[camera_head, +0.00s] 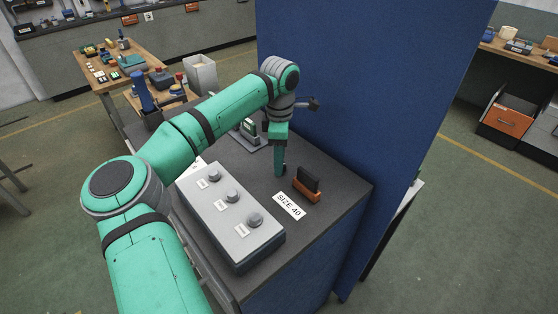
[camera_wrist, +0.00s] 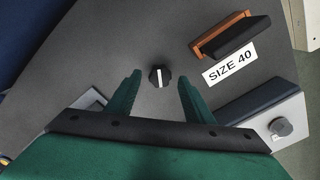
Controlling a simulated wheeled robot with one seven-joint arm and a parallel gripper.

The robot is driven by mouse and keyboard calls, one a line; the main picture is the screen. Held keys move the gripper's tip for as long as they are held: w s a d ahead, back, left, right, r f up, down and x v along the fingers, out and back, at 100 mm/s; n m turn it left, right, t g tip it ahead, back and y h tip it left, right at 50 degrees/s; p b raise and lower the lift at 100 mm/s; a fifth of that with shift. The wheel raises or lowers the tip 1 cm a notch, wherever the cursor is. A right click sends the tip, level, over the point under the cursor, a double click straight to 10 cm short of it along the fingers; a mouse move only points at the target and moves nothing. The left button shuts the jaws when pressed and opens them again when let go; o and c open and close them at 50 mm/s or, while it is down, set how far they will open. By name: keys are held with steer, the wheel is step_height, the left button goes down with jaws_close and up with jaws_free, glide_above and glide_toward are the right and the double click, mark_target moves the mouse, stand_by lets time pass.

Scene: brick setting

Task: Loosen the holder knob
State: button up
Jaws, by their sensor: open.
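A small black knob (camera_wrist: 160,76) with a white pointer line sits on the dark grey bench top in the wrist view. My gripper (camera_wrist: 158,88) is open, with one green finger on each side of the knob's position and nothing between them. The knob appears just beyond the fingertips; I cannot tell the height gap. In the head view my gripper (camera_head: 280,170) points down over the bench and the black knob is not visible there.
A control box (camera_head: 210,212) with three grey knobs stands at the front left of the gripper. An orange and black block (camera_head: 308,184) stands close right, beside a "SIZE 40" label (camera_head: 289,206). A tall blue panel (camera_head: 350,90) rises behind the bench.

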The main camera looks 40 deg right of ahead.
steer(key=shift+f, duration=0.55)
steer(key=c, duration=1.1)
steer(key=shift+o, duration=0.2)
steer(key=shift+w+a, duration=0.1)
steer(key=shift+a, duration=0.05)
